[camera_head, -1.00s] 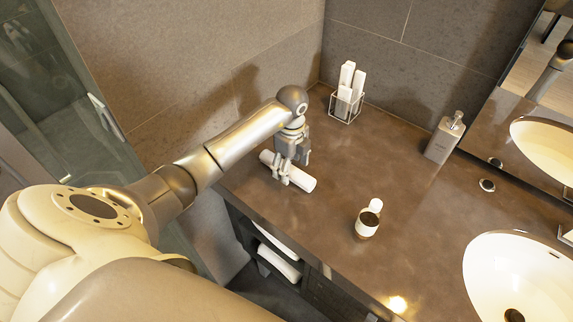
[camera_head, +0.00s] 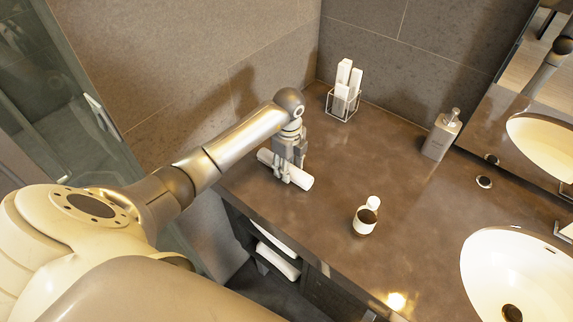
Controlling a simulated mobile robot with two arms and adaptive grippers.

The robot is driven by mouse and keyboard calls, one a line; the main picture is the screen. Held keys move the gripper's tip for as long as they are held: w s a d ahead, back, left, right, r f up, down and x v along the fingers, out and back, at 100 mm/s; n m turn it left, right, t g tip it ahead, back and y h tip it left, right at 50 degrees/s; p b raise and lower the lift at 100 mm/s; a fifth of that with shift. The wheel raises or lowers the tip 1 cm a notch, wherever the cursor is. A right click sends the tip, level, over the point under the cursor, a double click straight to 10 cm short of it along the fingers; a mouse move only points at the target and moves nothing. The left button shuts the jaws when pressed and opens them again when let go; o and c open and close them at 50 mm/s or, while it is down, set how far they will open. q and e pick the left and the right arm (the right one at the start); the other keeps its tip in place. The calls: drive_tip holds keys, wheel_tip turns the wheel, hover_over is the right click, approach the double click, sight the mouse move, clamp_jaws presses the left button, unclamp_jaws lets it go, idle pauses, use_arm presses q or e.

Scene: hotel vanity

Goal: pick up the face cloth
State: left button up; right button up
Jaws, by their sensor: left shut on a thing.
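The face cloth (camera_head: 300,180) is a white rolled cloth lying on the brown counter (camera_head: 330,220) near its left end. My left gripper (camera_head: 285,176) comes down on it from above, with its fingers shut around the middle of the roll. The two ends of the roll stick out on either side of the fingers. The cloth appears to rest on the counter; I cannot tell whether there is a gap below it. My right gripper is not in view.
A wire holder (camera_head: 343,104) with white boxes stands at the back corner. A soap dispenser (camera_head: 441,136), a small cup (camera_head: 364,222) and a sink (camera_head: 520,275) are to the right. Rolled towels (camera_head: 279,261) lie on a shelf below. The counter between is clear.

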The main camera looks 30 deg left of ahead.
use_arm(q)
drive_tip(key=shift+r+b, duration=0.35)
drive_tip(key=shift+r, duration=0.1)
wheel_tip(320, 180, up, 2)
drive_tip(key=shift+s+r+b, duration=0.1)
drive_tip(key=shift+r+b, duration=0.1)
drive_tip(key=shift+b, duration=0.45)
drive_tip(key=s+d+r, duration=0.7)
drive_tip(key=s+r, duration=0.2)
drive_tip(key=s, duration=0.2)
drive_tip(key=shift+s+d+r, duration=0.25)
drive_tip(key=shift+s+r, duration=0.1)
